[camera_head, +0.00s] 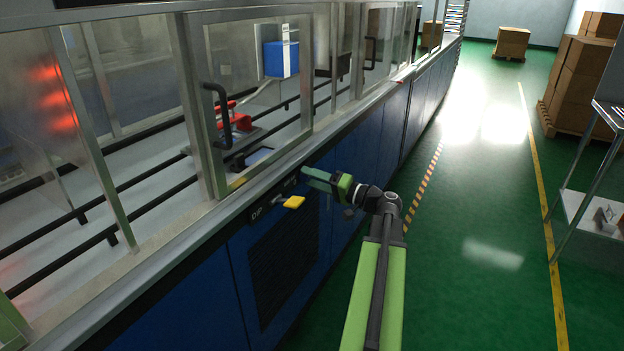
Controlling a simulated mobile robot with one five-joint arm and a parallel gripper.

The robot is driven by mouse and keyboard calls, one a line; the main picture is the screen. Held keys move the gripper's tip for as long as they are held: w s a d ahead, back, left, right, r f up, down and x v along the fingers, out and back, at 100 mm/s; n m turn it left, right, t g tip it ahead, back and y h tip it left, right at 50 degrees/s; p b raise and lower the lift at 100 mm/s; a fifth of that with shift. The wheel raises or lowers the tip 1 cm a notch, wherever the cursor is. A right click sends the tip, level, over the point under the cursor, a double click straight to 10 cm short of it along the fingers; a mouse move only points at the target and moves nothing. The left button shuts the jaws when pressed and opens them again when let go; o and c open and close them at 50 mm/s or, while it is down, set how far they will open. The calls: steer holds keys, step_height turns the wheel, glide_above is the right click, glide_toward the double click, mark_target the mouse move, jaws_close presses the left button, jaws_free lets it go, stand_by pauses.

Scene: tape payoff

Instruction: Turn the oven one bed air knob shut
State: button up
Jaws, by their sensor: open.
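A yellow knob (294,202) sticks out from the dark strip along the front of the blue machine (235,270). A small dark knob-like part (348,212) shows further right, partly by my arm. My gripper (312,179) has green fingers, is open and points left toward the machine front, just above and right of the yellow knob. It looks apart from the yellow knob. I cannot tell whether it touches the strip or what lies between the fingers.
Framed clear doors with black handles (218,115) stand above the strip. Inside are dark rails, a red part (236,122) and a blue-white box (281,59). A metal rack (590,190) and stacked cartons (577,80) stand at right. The green floor (480,200) between is clear.

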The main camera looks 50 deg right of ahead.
steer(key=b+v, duration=0.1)
steer(key=v, duration=1.6)
steer(key=shift+s, duration=0.2)
steer(key=shift+d+f, duration=0.1)
steer(key=shift+f, duration=0.05)
